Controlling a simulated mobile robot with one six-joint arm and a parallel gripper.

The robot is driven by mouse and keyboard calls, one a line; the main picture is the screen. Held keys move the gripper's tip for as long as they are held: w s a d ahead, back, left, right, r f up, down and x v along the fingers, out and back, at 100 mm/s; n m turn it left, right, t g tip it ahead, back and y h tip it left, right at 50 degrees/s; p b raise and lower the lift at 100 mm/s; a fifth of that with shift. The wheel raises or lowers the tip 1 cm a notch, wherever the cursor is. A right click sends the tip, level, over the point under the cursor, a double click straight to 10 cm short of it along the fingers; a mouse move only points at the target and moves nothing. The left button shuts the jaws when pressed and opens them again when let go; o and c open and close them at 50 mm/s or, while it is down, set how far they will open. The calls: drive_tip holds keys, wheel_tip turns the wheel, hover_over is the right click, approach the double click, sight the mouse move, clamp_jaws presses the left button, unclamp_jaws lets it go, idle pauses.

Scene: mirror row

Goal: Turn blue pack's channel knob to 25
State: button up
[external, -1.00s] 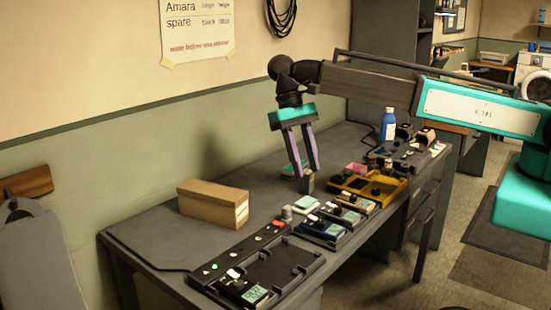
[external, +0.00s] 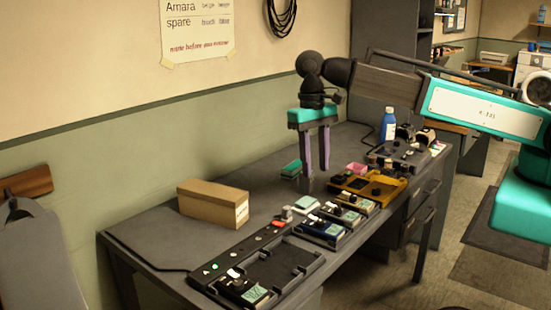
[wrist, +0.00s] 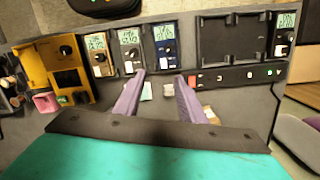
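The blue pack (external: 320,231) sits in the row of packs on the dark bench. In the wrist view the blue pack (wrist: 165,45) has a green display at its top and a dark knob (wrist: 167,49) below it. My gripper (external: 316,179) points down above the bench, behind the row of packs. In the wrist view my gripper (wrist: 160,78) has its two purple fingers apart with nothing held between them. The blue pack lies just ahead of the fingertips, apart from them. The display's digits are too small to read.
Left of the blue pack in the wrist view are a grey pack (wrist: 130,47), a beige pack (wrist: 97,52) and a yellow unit (wrist: 60,72). Right of it is an empty black bay (wrist: 228,40). A cardboard box (external: 212,203) and a blue bottle (external: 388,124) stand on the bench.

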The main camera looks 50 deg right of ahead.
sight(320, 221)
drive_tip(key=shift+n+t, duration=0.4)
drive_tip(key=shift+t, duration=0.2)
drive_tip(key=s+a, duration=0.1)
drive_tip(key=s+a+b, duration=0.1)
drive_tip(key=s+r, duration=0.1)
drive_tip(key=s, duration=0.1)
drive_tip(key=shift+s+a, duration=0.1)
drive_tip(key=shift+a, duration=0.3)
drive_tip(key=shift+f+p, duration=1.2)
drive_tip(key=shift+f, duration=5.65)
clamp_jaws()
